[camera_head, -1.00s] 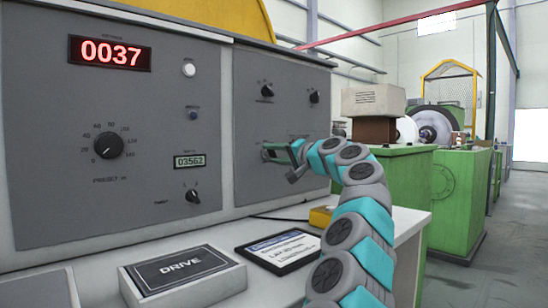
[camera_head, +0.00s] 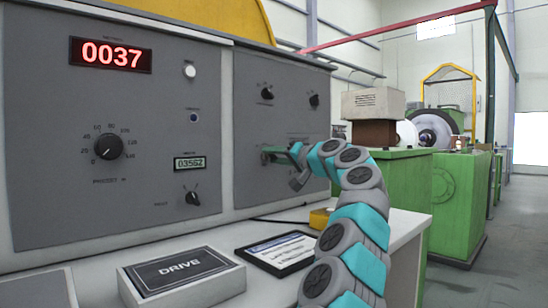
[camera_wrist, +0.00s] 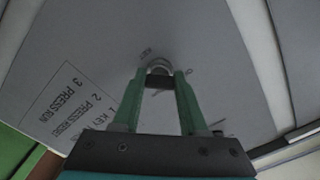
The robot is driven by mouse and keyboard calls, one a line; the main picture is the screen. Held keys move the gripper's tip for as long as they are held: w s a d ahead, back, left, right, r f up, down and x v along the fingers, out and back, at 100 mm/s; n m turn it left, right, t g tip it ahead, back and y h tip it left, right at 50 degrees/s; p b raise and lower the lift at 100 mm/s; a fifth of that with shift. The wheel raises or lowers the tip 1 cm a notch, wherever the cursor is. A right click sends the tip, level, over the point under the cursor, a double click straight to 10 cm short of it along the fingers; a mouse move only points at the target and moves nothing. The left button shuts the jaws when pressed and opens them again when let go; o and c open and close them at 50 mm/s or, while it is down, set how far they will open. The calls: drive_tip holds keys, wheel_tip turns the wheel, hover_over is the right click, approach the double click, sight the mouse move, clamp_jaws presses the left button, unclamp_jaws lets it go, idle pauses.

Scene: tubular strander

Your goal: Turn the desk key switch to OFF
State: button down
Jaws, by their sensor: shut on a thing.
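The desk key switch shows in the wrist view as a round metal collar (camera_wrist: 158,68) on the grey panel, with a dark key (camera_wrist: 159,82) at it. My gripper (camera_wrist: 159,76) has its two green fingers shut on the key, one on each side. In the head view my gripper (camera_head: 270,154) is at the right-hand grey panel, below two black knobs. There the fingers and wrist hide the key switch. Small lettering surrounds the collar, but I cannot read which mark the key points to.
Printed instructions (camera_wrist: 88,104) are on the panel beside the switch. A DRIVE box (camera_head: 182,275) and a framed card (camera_head: 280,250) lie on the white desk below. A yellow object (camera_head: 321,217) sits near the desk's back right. Green machinery (camera_head: 458,200) stands at the right.

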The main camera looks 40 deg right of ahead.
drive_tip(key=shift+c, duration=2.2)
unclamp_jaws()
drive_tip(key=s+b, duration=0.2)
drive_tip(key=s, duration=0.5)
drive_tip(key=shift+s+d, duration=0.3)
drive_tip(key=shift+s, duration=0.1)
